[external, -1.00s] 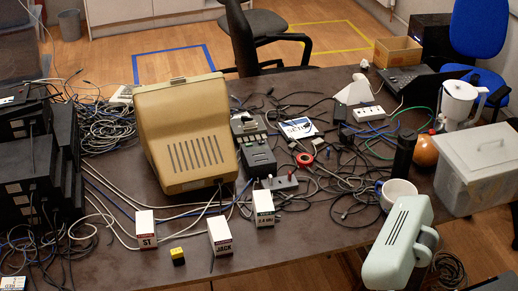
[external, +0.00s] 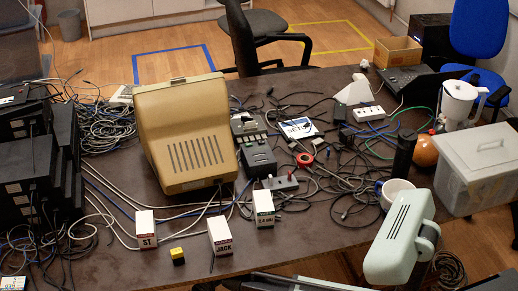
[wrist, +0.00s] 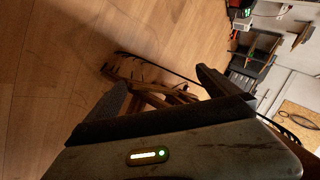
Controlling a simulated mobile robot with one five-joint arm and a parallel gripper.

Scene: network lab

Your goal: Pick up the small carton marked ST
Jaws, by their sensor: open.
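The small white carton marked ST (external: 146,232) stands upright near the front edge of the dark table, in the external view. In the external view my pale green arm part is at the lower right, well away from the carton; the fingertips cannot be made out clearly there.
A white carton marked JACK (external: 221,240) and another labelled carton (external: 263,211) stand to the right of ST. A beige case (external: 190,130) stands behind. Cables surround the cartons; a white mug (external: 397,195) is right.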

